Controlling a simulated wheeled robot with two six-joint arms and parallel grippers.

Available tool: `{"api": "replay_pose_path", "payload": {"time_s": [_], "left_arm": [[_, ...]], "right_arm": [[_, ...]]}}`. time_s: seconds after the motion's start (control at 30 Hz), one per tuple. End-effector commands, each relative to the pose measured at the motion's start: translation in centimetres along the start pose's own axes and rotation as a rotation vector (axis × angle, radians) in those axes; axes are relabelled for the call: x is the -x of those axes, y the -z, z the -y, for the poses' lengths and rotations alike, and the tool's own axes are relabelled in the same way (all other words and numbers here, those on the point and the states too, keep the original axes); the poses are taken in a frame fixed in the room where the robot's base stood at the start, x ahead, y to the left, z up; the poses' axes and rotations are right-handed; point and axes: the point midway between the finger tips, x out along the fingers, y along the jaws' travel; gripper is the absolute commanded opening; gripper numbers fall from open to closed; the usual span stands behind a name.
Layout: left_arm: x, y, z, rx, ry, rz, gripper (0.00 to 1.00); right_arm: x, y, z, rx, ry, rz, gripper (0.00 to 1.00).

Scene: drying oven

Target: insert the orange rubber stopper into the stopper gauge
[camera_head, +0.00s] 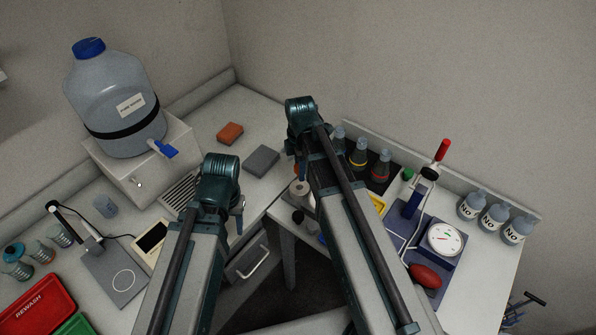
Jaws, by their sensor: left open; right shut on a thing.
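My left gripper (239,207) is mostly hidden behind my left arm, over the gap by the left bench; it is open. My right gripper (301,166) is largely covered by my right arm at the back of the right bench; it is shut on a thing. A small patch of orange, which looks like the orange rubber stopper (296,170), shows at the left edge of that arm. Whether it is clear of the bench cannot be told. A pale round piece (301,190) lies just below it, partly covered. I cannot pick out the stopper gauge with certainty.
A dial gauge (445,238) with a red bulb (425,275) stands on the right bench. Several coloured flasks (358,153) and bottles (494,218) stand behind. A gap separates the benches.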

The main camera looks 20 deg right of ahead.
Motion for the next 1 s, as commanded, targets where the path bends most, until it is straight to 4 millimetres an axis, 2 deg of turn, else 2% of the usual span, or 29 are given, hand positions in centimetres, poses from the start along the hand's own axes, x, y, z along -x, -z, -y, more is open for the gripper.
{"api": "replay_pose_path", "payload": {"time_s": [0.37,1.0], "left_arm": [[-0.5,0.0,-0.1,0.000,0.000,0.000,0.50],[-5.0,0.3,-0.5,0.001,0.000,0.000,0.50]], "right_arm": [[-0.5,0.0,0.0,0.000,0.000,0.000,0.00],[-5.0,0.0,0.0,0.000,0.000,0.000,0.00]]}}
